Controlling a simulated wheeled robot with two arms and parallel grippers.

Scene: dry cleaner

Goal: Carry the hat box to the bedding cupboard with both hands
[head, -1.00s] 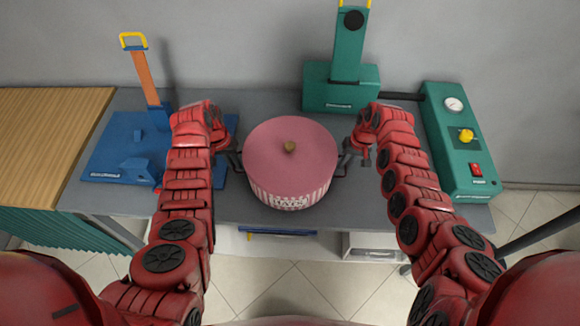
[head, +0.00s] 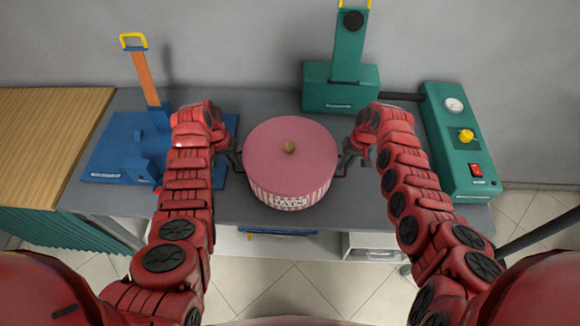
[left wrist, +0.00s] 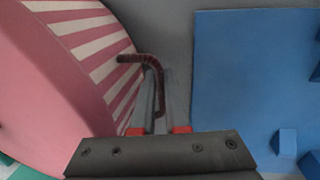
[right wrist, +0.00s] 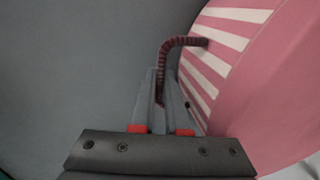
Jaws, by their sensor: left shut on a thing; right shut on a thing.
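The hat box (head: 290,150) is round, with a pink lid, a small brass-coloured knob and pink-and-white striped sides with a label. It is upright over the grey table, between my grippers. My left gripper (head: 232,160) is shut on the dark red handle at its left side; that handle (left wrist: 150,62) shows in the left wrist view. My right gripper (head: 346,160) is shut on the handle at its right side, seen as a curved handle (right wrist: 172,48) in the right wrist view. I cannot tell whether the box touches the table. I cannot make out the bedding cupboard.
A blue press base (head: 110,160) with an orange lever stands left on the grey table (head: 250,100). A green machine (head: 340,85) stands behind, and a green unit with gauge and yellow knob (head: 462,140) stands right. A wooden-topped counter (head: 40,130) adjoins at far left.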

